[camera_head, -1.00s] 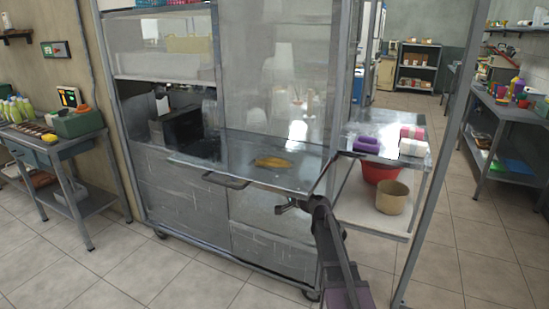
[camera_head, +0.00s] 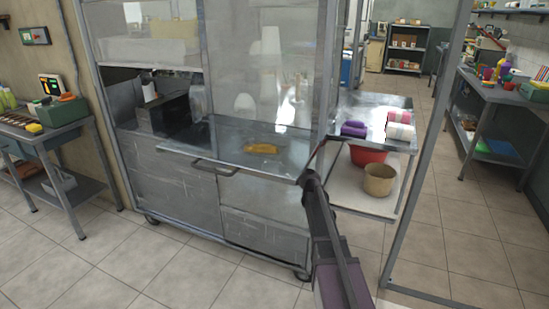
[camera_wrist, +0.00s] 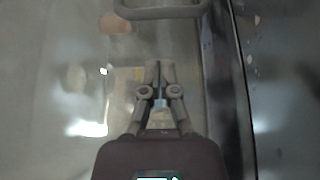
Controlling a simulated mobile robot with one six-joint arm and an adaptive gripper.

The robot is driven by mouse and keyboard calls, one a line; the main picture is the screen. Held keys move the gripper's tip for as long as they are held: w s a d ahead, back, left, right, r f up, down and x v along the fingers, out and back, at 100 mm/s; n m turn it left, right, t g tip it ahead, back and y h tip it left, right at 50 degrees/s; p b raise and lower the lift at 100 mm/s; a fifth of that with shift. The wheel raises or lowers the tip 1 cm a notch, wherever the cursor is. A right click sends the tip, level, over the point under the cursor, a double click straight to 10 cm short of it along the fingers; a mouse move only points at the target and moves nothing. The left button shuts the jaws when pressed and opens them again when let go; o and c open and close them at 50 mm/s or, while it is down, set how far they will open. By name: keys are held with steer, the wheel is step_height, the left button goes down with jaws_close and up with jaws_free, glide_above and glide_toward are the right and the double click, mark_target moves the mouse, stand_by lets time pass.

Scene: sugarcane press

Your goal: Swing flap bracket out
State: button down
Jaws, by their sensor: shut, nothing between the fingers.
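The grey metal flap (camera_head: 225,139) stands out level from the front of the press cabinet, with a bar handle (camera_head: 213,169) on its front edge. My gripper (camera_wrist: 160,66) is shut and empty in the wrist view, in front of a shiny, blurred surface. A handle-like loop (camera_wrist: 160,10) shows beyond the fingertips, apart from them. A dark bar (camera_wrist: 213,85) runs along their right side. In the head view my arm reaches the flap's front right corner, and the fingers cannot be made out. I cannot pick out the flap bracket for certain in either view.
A yellow item (camera_head: 262,148) lies on the flap. At right, a side table (camera_head: 378,110) carries purple and pink-white rolls, with a red bowl (camera_head: 366,155) and a tan pot (camera_head: 380,179) below. An upright post (camera_head: 425,160) stands at right. The tiled floor in front is clear.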

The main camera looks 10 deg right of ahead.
steer(key=x, duration=0.9)
steer(key=shift+s+a, duration=0.15)
steer(key=shift+s, duration=0.05)
